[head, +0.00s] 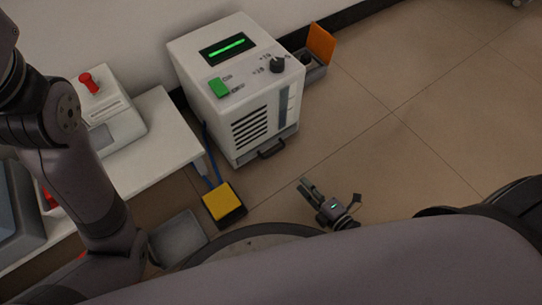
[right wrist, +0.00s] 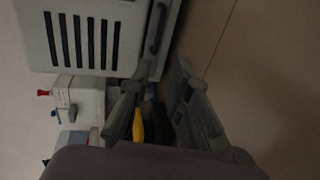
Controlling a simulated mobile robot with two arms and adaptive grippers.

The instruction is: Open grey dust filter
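A white machine (head: 235,85) stands on the floor, with dark vent slots (head: 250,127) on its front. In the right wrist view the handle (right wrist: 157,30) is beyond the fingers, touched by neither. My right gripper (head: 306,188) is in front of the machine, low and to the right of the handle. The wrist view shows its fingers (right wrist: 158,85) spread and empty. My left gripper is out of view.
A yellow pedal (head: 219,199) with a blue cable lies on the floor left of my right gripper. A grey bin with an orange lid (head: 321,43) stands beside the machine. A white table (head: 155,165) is at left. Floor at right is clear.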

